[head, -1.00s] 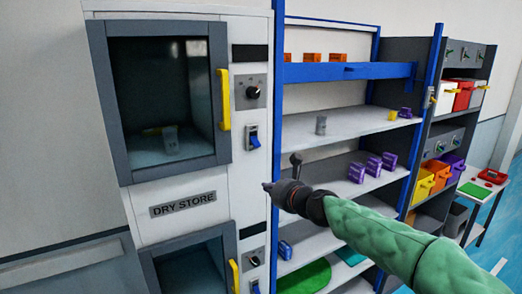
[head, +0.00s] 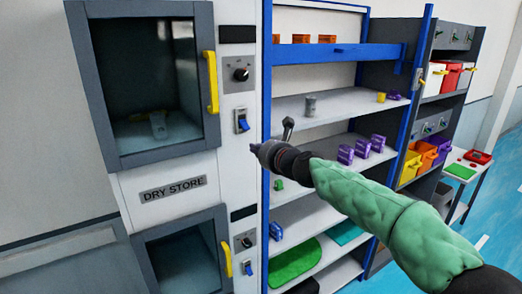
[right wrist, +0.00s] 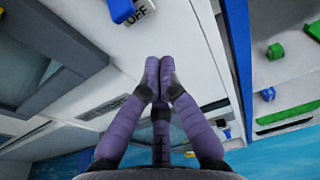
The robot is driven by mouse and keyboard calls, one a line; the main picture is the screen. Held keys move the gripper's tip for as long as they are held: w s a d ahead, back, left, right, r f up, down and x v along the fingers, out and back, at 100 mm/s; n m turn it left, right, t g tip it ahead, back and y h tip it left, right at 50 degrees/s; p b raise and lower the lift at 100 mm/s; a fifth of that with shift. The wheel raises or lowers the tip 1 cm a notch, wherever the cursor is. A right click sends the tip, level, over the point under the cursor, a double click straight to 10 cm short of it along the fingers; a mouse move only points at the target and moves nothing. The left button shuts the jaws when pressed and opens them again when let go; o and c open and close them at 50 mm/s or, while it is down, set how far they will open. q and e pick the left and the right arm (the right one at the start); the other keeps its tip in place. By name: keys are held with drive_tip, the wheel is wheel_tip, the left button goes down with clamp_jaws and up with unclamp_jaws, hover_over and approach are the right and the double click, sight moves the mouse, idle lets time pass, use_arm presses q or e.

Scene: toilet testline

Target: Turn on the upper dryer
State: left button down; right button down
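The upper dryer (head: 135,165) is a white cabinet unit with a grey-framed glass door (head: 88,85) and a yellow handle (head: 210,82). On the panel beside the door are a dark display, a black knob (head: 240,74) and a blue rocker switch (head: 242,124). The switch also shows at the top of the right wrist view (right wrist: 122,10), with "OFF" printed by it. My right gripper (head: 256,148) is just below and right of the switch, apart from it. Its purple fingers (right wrist: 158,66) are together and hold nothing visible. My left gripper is out of view.
A lower dryer (head: 185,262) has its own knob and blue switch (head: 248,267). A blue-framed shelf (head: 335,108) with small items stands close to the right. Grey racks with coloured bins (head: 425,155) and a small table (head: 470,172) stand beyond.

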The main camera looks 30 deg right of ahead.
sight(242, 143)
drive_tip(key=x, duration=0.6)
drive_tip(key=shift+a, duration=0.1)
drive_tip(key=s+r+p, duration=0.2)
drive_tip(key=r, duration=0.1)
drive_tip(key=shift+r, duration=0.15)
drive_tip(key=shift+s+r+p, duration=0.2)
drive_tip(key=shift+s+p, duration=0.05)
drive_tip(key=shift+p, duration=0.05)
drive_tip(key=shift+w, duration=0.1)
